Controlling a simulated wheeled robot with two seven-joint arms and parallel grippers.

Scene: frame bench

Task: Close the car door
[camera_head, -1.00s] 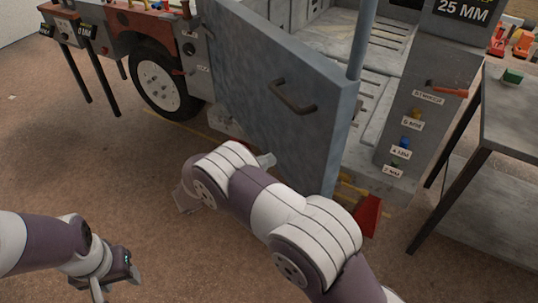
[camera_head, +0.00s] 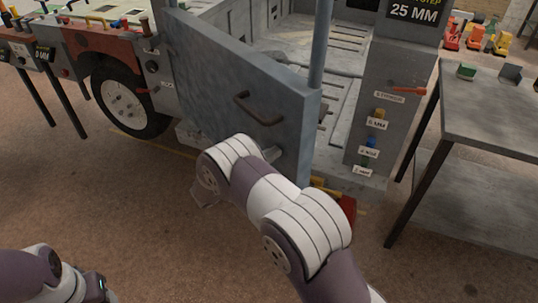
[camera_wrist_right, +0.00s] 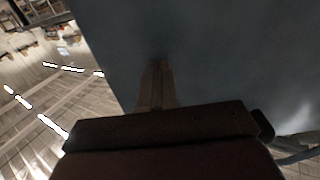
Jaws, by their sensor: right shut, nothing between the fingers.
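The blue-grey car door (camera_head: 205,75) stands open on the vehicle in the head view, its dark bar handle (camera_head: 258,110) on the face toward me. My right arm reaches to the lower part of that face. In the right wrist view the shut, empty fingers (camera_wrist_right: 156,85) point at the blue-grey door surface (camera_wrist_right: 215,60); contact cannot be told. My left gripper (camera_head: 98,288) is at the bottom left, cut off by the frame edge.
A grey table (camera_head: 495,120) stands to the right of the vehicle. The vehicle's wheel (camera_head: 125,103) is left of the door, and a red wedge-like piece (camera_head: 349,209) is low beside the door. A dark-legged stand is at far left. Brown floor (camera_head: 130,200) in front is clear.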

